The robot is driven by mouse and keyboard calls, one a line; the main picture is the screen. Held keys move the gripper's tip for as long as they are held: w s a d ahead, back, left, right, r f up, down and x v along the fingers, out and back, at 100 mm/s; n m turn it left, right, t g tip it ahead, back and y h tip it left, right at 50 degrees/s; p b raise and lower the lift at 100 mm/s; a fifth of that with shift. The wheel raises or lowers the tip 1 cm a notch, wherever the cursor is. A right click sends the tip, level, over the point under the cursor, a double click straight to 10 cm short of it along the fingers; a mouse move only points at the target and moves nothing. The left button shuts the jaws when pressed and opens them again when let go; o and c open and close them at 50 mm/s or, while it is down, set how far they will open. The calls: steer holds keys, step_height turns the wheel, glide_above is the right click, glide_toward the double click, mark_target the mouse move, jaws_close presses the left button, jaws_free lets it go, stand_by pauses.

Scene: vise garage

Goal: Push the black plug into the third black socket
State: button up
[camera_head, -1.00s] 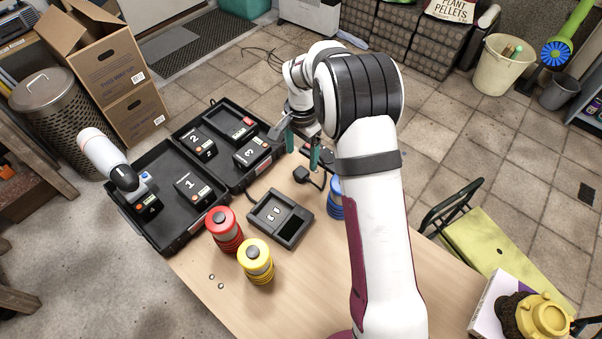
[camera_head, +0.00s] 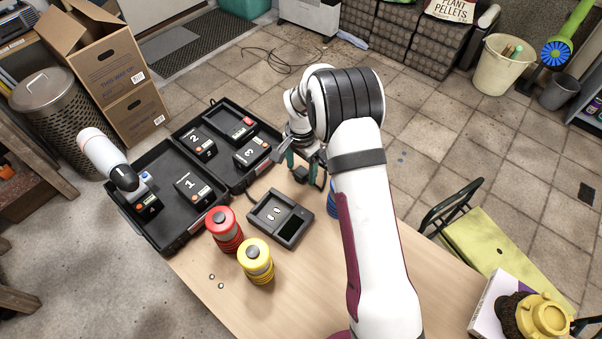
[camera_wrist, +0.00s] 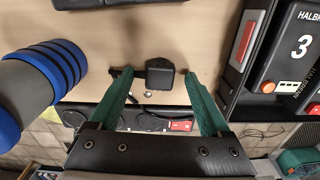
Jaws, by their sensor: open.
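The black plug (camera_wrist: 160,73) lies on the wooden table, with its dark cable running to the left. In the wrist view my gripper (camera_wrist: 158,80) is open, its two teal fingers standing on either side of the plug with gaps. In the head view my gripper (camera_head: 303,168) is low over the table's far edge, and the plug (camera_head: 299,174) is partly hidden by it. A black power strip (camera_wrist: 145,122) with round sockets and a red switch lies along the table edge, partly covered by my gripper; I cannot tell which socket is third.
A blue-ringed cylinder (camera_wrist: 35,90) stands close left of my gripper in the wrist view. The black case (camera_head: 235,185) with numbered batteries is left of it in the head view. A charger (camera_head: 280,217) and red (camera_head: 223,228) and yellow (camera_head: 256,261) cylinders stand nearer.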

mark_target(302, 171)
steer(key=shift+c, duration=0.3)
jaws_close()
step_height(302, 171, up, 10)
stand_by(0.5)
steer(key=shift+w+d, duration=0.1)
steer(key=w+d+f, duration=0.1)
steer(key=w+d, duration=0.4)
steer(key=d, duration=0.2)
steer(key=shift+w+d+f+n, duration=0.2)
steer(key=shift+d+f+n, duration=0.1)
steer(key=shift+d+f, duration=0.1)
